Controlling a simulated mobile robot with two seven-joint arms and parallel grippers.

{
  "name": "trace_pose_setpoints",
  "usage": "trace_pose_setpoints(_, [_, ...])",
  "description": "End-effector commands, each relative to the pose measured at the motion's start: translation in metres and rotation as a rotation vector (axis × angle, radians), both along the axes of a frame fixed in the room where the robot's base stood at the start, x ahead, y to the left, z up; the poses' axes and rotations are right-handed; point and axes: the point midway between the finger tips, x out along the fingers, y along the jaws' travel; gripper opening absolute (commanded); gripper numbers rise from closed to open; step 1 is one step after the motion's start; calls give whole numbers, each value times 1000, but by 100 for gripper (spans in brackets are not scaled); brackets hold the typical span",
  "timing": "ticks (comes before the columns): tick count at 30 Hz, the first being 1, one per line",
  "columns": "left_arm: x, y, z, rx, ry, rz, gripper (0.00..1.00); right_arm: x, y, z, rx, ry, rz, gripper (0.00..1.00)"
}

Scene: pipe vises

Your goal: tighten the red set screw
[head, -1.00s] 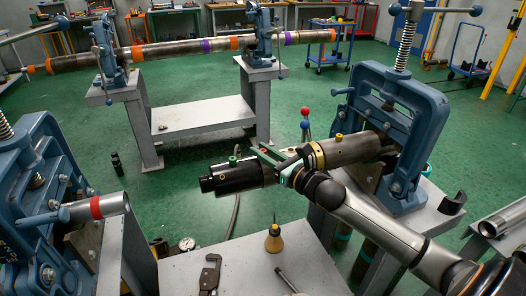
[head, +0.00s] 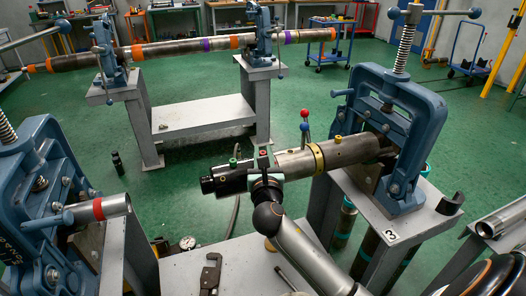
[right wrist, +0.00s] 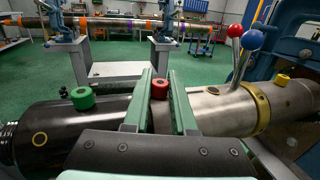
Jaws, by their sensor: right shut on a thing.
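The red set screw (right wrist: 160,90) stands on top of the pipe tool between the two green fingers of my right gripper (right wrist: 160,104), which is shut on it. In the head view the red set screw (head: 263,153) shows as a small red cap at my right gripper (head: 263,160). A green screw (right wrist: 82,98) sits to its left on the black section, and a yellow screw (right wrist: 283,79) to its right on the steel section. The tool (head: 294,160) lies level, its right end in a blue vise. My left gripper is not in view.
Levers with a red knob (right wrist: 235,30) and a blue knob (right wrist: 252,40) rise behind the tool. The blue vise (head: 412,105) stands at the right, another vise (head: 35,170) at the left. A wrench (head: 210,272) lies on the front bench.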

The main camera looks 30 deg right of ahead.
Motion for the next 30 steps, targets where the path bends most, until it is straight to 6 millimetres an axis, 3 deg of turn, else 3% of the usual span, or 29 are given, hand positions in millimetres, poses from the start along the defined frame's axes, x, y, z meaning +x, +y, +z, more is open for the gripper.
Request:
trace_pose_setpoints(15, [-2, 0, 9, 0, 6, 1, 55, 1, 1, 2, -2, -1, -411, 0])
trace_pose_setpoints(30, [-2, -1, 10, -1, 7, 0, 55, 1, 0, 2, -3, -2, -541, 0])
